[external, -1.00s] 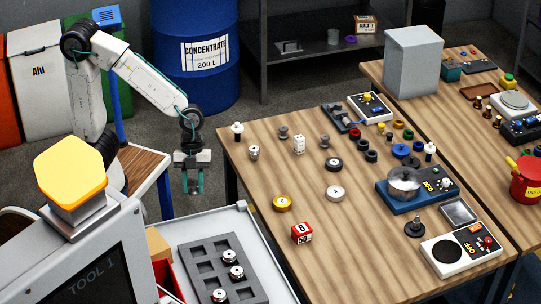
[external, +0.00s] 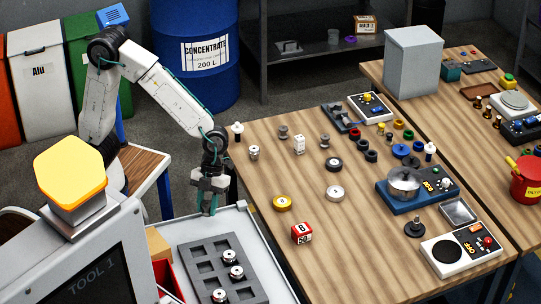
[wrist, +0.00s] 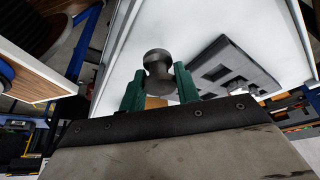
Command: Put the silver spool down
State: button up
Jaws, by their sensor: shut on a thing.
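The silver spool (wrist: 157,66) is between the green fingers of my gripper (wrist: 160,92) in the wrist view. It looks dark grey there, with a round flange at its end and a narrower waist. In the external view my gripper (external: 209,205) points down over the far end of the light grey worktop (external: 186,232), and the spool is hard to make out. A dark grey tray (external: 199,255) with square pockets lies on that worktop, nearer the camera than my gripper. Several silver round parts (external: 236,271) sit in its pockets; other pockets are empty.
The wooden table (external: 262,235) to the right holds small parts, including a yellow disc (external: 282,203) and a red-and-white block (external: 301,233). A cardboard box (external: 157,243) and a red bin (external: 172,277) stand left of the tray. The worktop around the tray's far end is bare.

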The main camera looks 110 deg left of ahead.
aim_at(217, 231)
jog(key=w, duration=0.3)
jog(key=shift+w+d+f, duration=0.15)
jog(key=shift+w, duration=0.2)
jog(key=shift+w+f, duration=0.15)
jog(key=shift+f, duration=1.65)
jog(key=o, duration=1)
jog(key=shift+f, duration=0.15)
jog(key=shift+c, duration=0.2)
jog(key=v, duration=1.2)
jog(key=s+d+r+n+y, duration=0.1)
jog(key=s+r+n, duration=0.25)
jog(key=s, duration=0.45)
jog(key=s+d+r+n+y, duration=0.1)
jog(key=s+r+n, duration=0.3)
jog(key=s, duration=0.5)
jog(key=s+a+f+n+t+y, duration=0.1)
jog(key=s+f+n+y, duration=0.1)
jog(key=s+n, duration=0.8)
jog(key=s, duration=0.3)
jog(key=shift+f, duration=0.15)
